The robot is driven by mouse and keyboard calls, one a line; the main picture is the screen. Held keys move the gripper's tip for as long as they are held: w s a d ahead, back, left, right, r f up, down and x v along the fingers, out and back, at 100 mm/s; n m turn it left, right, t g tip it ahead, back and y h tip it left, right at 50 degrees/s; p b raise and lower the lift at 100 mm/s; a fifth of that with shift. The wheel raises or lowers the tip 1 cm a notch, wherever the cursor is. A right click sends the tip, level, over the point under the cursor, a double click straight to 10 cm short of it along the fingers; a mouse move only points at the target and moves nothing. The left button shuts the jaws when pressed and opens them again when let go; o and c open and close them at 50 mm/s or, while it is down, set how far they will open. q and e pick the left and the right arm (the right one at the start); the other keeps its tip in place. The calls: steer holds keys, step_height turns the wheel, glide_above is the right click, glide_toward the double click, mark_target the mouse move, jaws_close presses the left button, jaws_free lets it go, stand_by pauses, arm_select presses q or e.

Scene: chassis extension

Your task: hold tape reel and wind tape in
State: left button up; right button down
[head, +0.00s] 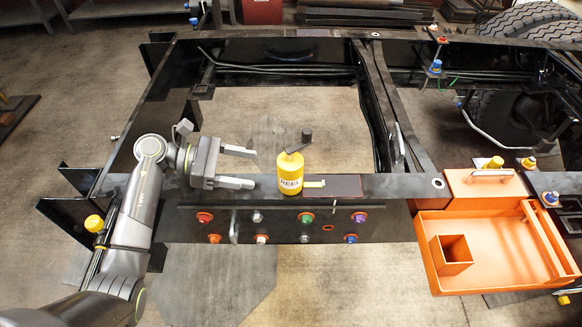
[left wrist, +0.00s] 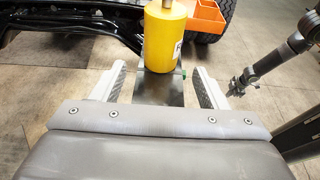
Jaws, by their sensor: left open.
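The tape reel (head: 290,178) is a yellow upright can with a white label, standing on the near black frame rail. A dark crank (head: 298,144) with a knob sits on its top. A short strip of yellow tape (head: 315,184) comes out at its right side onto a dark plate. My left gripper (head: 252,168) is open and empty, left of the reel, fingers pointing at it. In the left wrist view the reel (left wrist: 163,42) stands ahead between the lines of the two fingers, apart from them. A dark jointed arm end at that view's right seems my right gripper (left wrist: 238,87); its jaws are unclear.
An orange tray (head: 480,281) with a square cup (head: 450,255) is at the right. Coloured bolts (head: 305,217) line the rail's front face below the reel. A tire (head: 530,20) is at the back right. The space inside the frame behind the reel is open floor.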

mark_target(279, 177)
arm_select(q)
steer(key=shift+s+d+f, duration=0.1)
steer(key=shift+d+f, duration=0.05)
steer(key=shift+d, duration=0.1)
steer(key=p+x, duration=0.2)
steer(key=x, duration=0.3)
steer(key=shift+s+d+f, duration=0.1)
steer(key=shift+d, duration=0.3)
steer(key=shift+d+f+b, duration=0.6)
steer(key=shift+d+b, duration=0.35)
steer(key=shift+b, duration=0.3)
steer(key=shift+d+b, duration=0.4)
steer(key=shift+d, duration=0.35)
arm_select(e)
steer(key=shift+a+f, duration=0.1)
steer(key=shift+f, duration=0.55)
arm_select(q)
steer(key=shift+c, duration=0.5)
steer(key=c, duration=0.5)
arm_select(e)
steer(key=c, duration=2.1)
jaws_free()
steer(key=shift+c, duration=0.2)
